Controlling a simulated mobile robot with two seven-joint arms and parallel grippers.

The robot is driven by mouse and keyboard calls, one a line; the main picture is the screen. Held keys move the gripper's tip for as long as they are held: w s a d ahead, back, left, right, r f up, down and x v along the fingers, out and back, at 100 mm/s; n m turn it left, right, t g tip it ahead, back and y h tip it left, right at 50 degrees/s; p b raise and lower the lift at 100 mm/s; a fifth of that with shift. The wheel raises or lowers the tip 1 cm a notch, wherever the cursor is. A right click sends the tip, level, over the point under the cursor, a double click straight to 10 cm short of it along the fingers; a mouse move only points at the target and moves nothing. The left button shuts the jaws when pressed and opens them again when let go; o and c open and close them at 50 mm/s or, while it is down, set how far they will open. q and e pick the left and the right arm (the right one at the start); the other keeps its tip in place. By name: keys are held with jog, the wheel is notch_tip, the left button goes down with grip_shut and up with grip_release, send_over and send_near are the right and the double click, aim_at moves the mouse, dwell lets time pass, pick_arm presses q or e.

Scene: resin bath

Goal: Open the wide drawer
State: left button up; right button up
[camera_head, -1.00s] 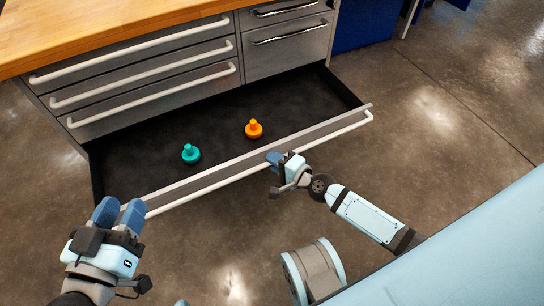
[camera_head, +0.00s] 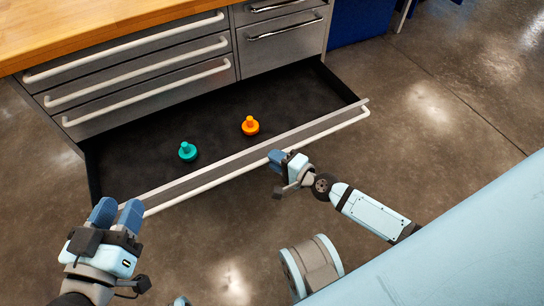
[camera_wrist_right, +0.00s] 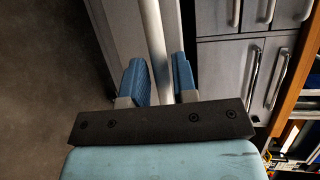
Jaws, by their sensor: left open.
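The wide drawer is the bottom one of the cabinet and stands pulled out. Its front (camera_head: 240,157) carries a long white bar handle (camera_head: 330,130), and its dark floor is exposed. My left gripper (camera_head: 118,213) is open at the left end of this front, its fingers in front of the bar's left end, which they partly hide. My right gripper (camera_head: 277,158) is at the bar right of its middle. In the right wrist view the open fingers of the right gripper (camera_wrist_right: 160,80) stand on either side of the bar (camera_wrist_right: 154,35), with gaps showing.
A teal knob-like piece (camera_head: 187,151) and an orange one (camera_head: 250,125) stand in the drawer. Closed drawers (camera_head: 140,75) and a wooden worktop (camera_head: 100,22) are above. A blue object (camera_head: 360,20) stands at the back right. Concrete floor (camera_head: 440,110) on the right is clear.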

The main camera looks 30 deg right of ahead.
jog(key=v, duration=1.2)
jog(key=shift+r, duration=0.15)
